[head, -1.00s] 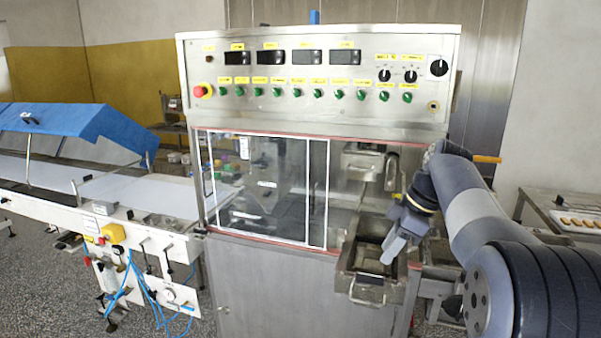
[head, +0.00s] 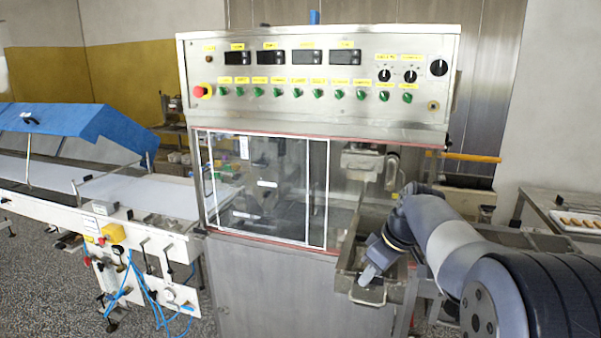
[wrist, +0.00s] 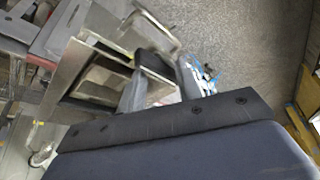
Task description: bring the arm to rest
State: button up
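My gripper (head: 369,273) is low over the open steel trough (head: 343,283) at the front right of the machine, with its fingers pointing down. In the head view the fingers overlap, so the gap does not show there. In the wrist view my gripper (wrist: 161,88) shows its two grey fingers apart, with nothing seen held between them. My arm reaches in from the lower right, bent at the wrist. Whether the fingertips touch the trough cannot be told.
The steel enrober has a control panel (head: 318,75) above a clear window (head: 265,190). A conveyor with a blue cover (head: 85,130) stands at the left. At the right, a table (head: 545,205) holds a tray of biscuits (head: 578,221). An orange bar (head: 475,157) is behind my arm.

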jog(key=shift+m+t+h, duration=0.3)
jog(key=shift+m+h, duration=0.1)
jog(key=shift+m, duration=0.8)
jog(key=shift+a, duration=0.1)
